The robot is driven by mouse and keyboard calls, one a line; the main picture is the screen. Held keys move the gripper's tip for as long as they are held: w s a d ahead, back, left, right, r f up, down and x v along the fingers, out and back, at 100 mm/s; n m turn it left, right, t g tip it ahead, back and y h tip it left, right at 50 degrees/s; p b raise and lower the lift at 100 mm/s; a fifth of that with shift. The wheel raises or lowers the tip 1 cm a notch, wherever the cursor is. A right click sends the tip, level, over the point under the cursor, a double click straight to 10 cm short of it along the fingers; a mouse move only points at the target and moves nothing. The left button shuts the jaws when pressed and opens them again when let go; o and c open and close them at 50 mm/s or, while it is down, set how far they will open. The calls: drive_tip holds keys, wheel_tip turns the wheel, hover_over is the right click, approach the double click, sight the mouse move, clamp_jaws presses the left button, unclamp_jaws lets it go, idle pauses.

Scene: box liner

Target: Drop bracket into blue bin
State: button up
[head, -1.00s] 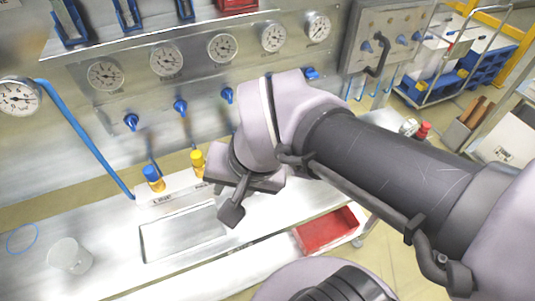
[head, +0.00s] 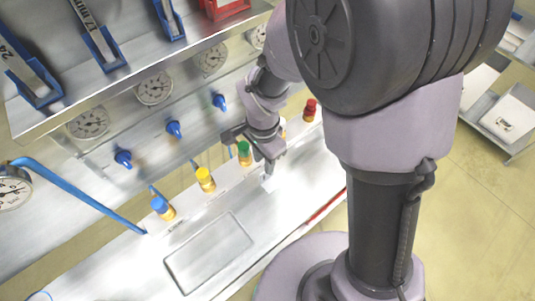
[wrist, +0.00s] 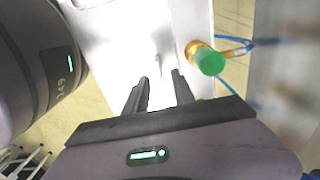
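My gripper (head: 268,165) is low over the white bench, beside the green-capped fitting, in the head view. In the wrist view its two dark fingers (wrist: 160,88) stand apart with no clear object between them. A thin pale grey shape (wrist: 158,62) lies on the bench beyond the fingertips; I cannot tell whether it is the bracket or a reflection. A small pale patch (head: 268,183) shows just under the gripper in the head view.
Capped fittings line the bench's back: blue (head: 160,205), yellow (head: 205,178), green (head: 244,150), red (head: 309,108). The green one is close to my fingers in the wrist view (wrist: 209,62). A sunken panel (head: 210,252) lies in front. A red bin (head: 222,8) is on the shelf.

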sight(267, 179)
drive_tip(key=f+b, duration=0.1)
drive_tip(key=f, duration=0.4)
drive_tip(key=f+b, duration=0.1)
drive_tip(key=f, duration=0.2)
drive_tip(key=shift+d+f+b, duration=0.15)
drive_tip(key=shift+d+b, duration=0.15)
clamp_jaws()
idle(0.8)
